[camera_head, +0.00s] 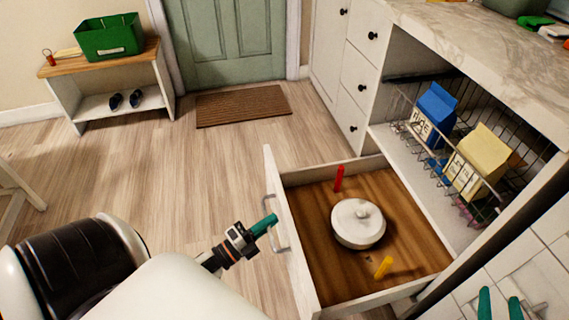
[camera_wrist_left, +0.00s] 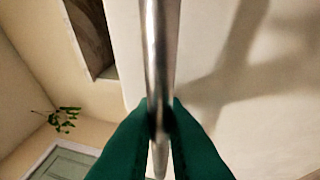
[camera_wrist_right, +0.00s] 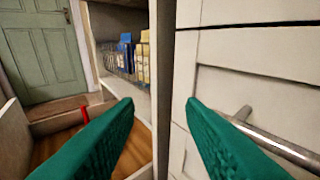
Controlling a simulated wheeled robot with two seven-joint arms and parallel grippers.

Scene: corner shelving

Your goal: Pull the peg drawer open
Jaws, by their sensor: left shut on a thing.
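The peg drawer (camera_head: 298,262) is pulled well out of the cabinet in the head view. Inside it stand a red peg (camera_head: 339,178) and a yellow peg (camera_head: 383,267), with a white lidded pot (camera_head: 358,224) between them. My left gripper (camera_head: 272,222) is at the drawer's front; in the left wrist view its green fingers (camera_wrist_left: 160,118) are shut on the metal handle (camera_wrist_left: 159,60). My right gripper (camera_head: 500,305) is at the lower right, its fingers (camera_wrist_right: 160,115) apart and empty near another cabinet front.
A wire basket (camera_head: 478,208) with a blue carton (camera_head: 432,115) and a yellow carton (camera_head: 478,160) sits in the open cabinet bay. A bench (camera_head: 62,70) with a green bin (camera_head: 108,37) stands far left. Open floor lies left of the drawer.

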